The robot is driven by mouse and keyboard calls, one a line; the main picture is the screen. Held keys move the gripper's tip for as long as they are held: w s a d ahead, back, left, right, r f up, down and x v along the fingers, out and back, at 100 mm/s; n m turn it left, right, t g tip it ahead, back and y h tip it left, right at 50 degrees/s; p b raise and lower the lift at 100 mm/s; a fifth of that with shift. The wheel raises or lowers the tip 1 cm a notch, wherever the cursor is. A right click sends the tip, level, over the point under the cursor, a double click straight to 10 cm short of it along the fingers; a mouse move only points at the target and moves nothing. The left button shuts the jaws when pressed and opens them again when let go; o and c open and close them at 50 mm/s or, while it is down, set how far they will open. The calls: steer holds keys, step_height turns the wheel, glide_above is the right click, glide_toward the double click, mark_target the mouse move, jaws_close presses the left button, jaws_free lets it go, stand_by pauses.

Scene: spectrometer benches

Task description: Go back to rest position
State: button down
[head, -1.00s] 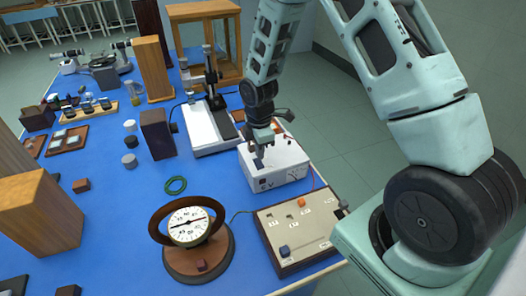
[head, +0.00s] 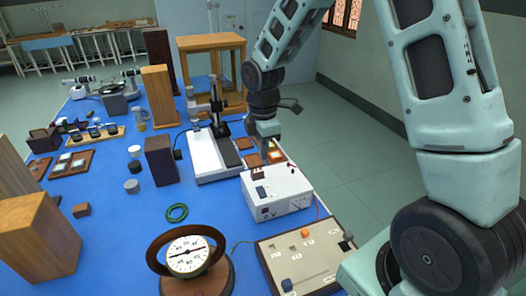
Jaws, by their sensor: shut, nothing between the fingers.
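My gripper (head: 269,150) hangs from my arm at the right of the blue bench in the head view. It points down, with its fingers shut and empty, above and behind the white power supply box (head: 277,192). The fingertips are small in the picture and stand apart from the box's top. My arm arches from the lower right, up out of the top of the picture, and down to the gripper.
The blue bench (head: 130,220) is crowded. A round dial meter (head: 188,252), a grey switch panel (head: 306,262), and a green ring (head: 177,212) are near the front. A white-based microscope (head: 213,158) stands left of my gripper, with a wooden frame (head: 211,42) behind. Floor (head: 365,165) at right is clear.

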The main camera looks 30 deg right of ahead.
steer(key=s+a+r+m, duration=0.2)
steer(key=s+a+r, duration=0.1)
steer(key=s+a, duration=0.35)
steer(key=s+a+r+m, duration=0.2)
steer(key=s+a+r, duration=0.1)
steer(key=s+a, duration=0.4)
steer(key=s+a+r+m, duration=0.1)
steer(key=s+a+m, duration=0.3)
steer(key=s, duration=0.9)
steer(key=shift+a+y+b, duration=0.3)
steer(key=shift+a, duration=0.1)
